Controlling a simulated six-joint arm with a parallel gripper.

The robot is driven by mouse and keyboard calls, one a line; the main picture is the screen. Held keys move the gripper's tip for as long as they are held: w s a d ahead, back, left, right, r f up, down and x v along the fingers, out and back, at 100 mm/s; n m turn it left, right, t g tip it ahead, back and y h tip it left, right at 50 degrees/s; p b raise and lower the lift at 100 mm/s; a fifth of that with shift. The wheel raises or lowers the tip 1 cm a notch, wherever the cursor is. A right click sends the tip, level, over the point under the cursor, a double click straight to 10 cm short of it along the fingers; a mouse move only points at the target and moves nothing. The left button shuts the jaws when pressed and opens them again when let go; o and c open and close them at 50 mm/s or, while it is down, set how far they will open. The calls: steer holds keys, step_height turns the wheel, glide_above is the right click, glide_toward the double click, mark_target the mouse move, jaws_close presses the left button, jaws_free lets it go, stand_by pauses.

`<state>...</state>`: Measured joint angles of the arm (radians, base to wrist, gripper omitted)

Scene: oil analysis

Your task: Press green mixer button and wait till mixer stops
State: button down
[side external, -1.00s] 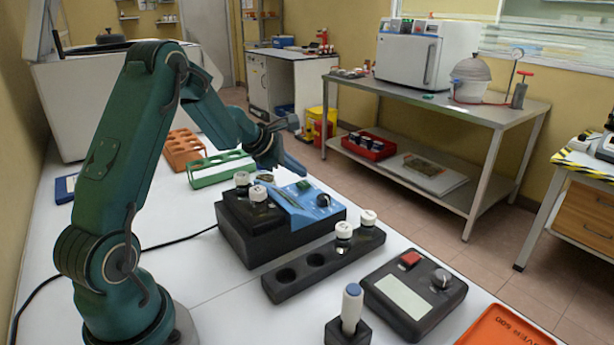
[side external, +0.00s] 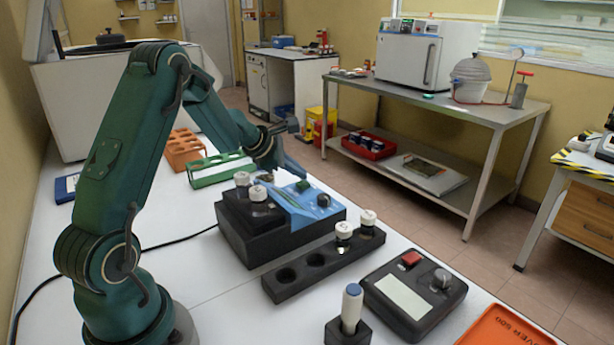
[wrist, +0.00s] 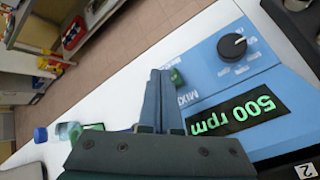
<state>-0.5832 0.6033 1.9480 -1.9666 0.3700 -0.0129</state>
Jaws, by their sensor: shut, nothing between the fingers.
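The mixer is a black box (side external: 262,238) with a blue panel (side external: 318,210) in the side view. Its green button (side external: 303,186) sits on the panel near my gripper tips. In the wrist view the green button (wrist: 177,77) shows just beside the fingers, partly covered by them. Contact between tips and button cannot be told. The mixer display (wrist: 240,115) is lit green and reads 500 rpm, with a black knob (wrist: 232,46) above it. My gripper (side external: 295,171) is shut and empty, above the panel's far edge. Two white-capped vials (side external: 242,178) (side external: 258,192) sit on the mixer.
A black rack (side external: 285,282) with two white-capped vials (side external: 343,232) (side external: 368,218) stands in front of the mixer. A black box with a red button (side external: 411,258) is at the right. Green (side external: 215,170) and orange (side external: 183,152) racks stand behind, left of the mixer.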

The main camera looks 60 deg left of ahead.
mark_target(298, 184)
steer(key=shift+f, duration=0.65)
stand_by(0.6)
steer(key=shift+r, duration=0.9)
steer(key=shift+r, duration=2.5)
